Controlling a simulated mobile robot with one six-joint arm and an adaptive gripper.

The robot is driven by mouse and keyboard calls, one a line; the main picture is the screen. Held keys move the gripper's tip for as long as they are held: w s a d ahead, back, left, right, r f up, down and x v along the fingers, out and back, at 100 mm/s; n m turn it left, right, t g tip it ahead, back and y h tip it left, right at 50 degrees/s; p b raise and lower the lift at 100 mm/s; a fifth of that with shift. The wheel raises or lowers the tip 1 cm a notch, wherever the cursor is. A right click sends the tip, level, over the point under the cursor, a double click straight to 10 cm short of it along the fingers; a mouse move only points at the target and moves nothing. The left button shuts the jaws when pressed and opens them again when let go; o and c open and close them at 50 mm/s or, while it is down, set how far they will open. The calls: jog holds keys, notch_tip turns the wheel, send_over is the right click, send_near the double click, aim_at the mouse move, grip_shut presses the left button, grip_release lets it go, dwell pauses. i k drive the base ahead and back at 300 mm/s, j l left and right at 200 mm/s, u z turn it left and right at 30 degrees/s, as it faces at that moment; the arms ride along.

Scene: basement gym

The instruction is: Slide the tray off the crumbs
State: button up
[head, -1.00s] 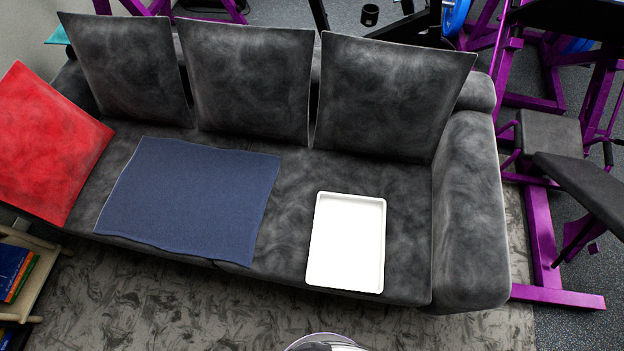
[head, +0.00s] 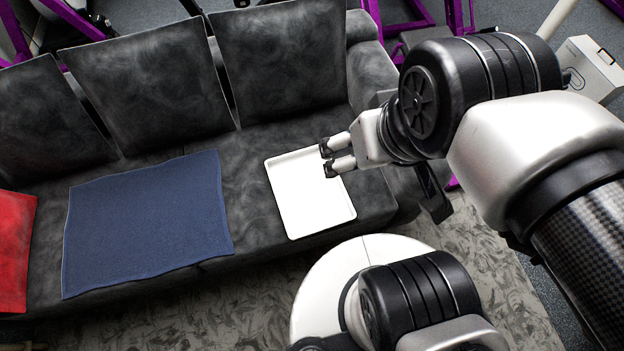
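A white rectangular tray (head: 308,203) lies flat on the right seat of the dark grey sofa (head: 248,220). No crumbs show; anything under the tray is hidden. My gripper (head: 327,160) reaches in from the right, over the tray's right side near its far right corner. Its two dark-tipped fingers are apart with a gap between them, and nothing shows between them. I cannot tell whether the fingertips touch the tray.
A blue cloth (head: 148,225) lies on the seat left of the tray, with a strip of bare seat between. A red cushion (head: 14,250) is at the far left. Grey back cushions (head: 285,60) stand behind. A white box (head: 592,70) stands at the upper right.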

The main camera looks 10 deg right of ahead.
aim_at(309, 203)
jog(key=u, duration=0.1)
jog(key=j+z, duration=0.35)
jog(key=j, duration=0.45)
jog(key=j+z, duration=0.3)
jog(key=j, duration=0.55)
